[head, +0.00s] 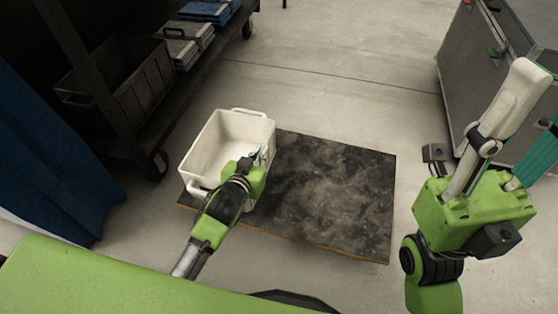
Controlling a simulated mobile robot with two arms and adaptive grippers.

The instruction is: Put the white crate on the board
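The white crate (205,140) is an open, empty-looking box with a handle at its far and near ends. It overlaps the left end of the dark, marbled board (330,190), which lies flat on the floor. I cannot tell whether the crate rests on the board or is held just above it. My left gripper (262,156) is at the crate's right side wall, with its fingers at the rim; whether they are closed on it is hidden.
A dark wheeled rack (150,95) with bins stands at the left, close to the crate. A blue curtain (45,150) hangs at the far left. A grey case (480,60) stands at the upper right. The floor beyond the board is clear.

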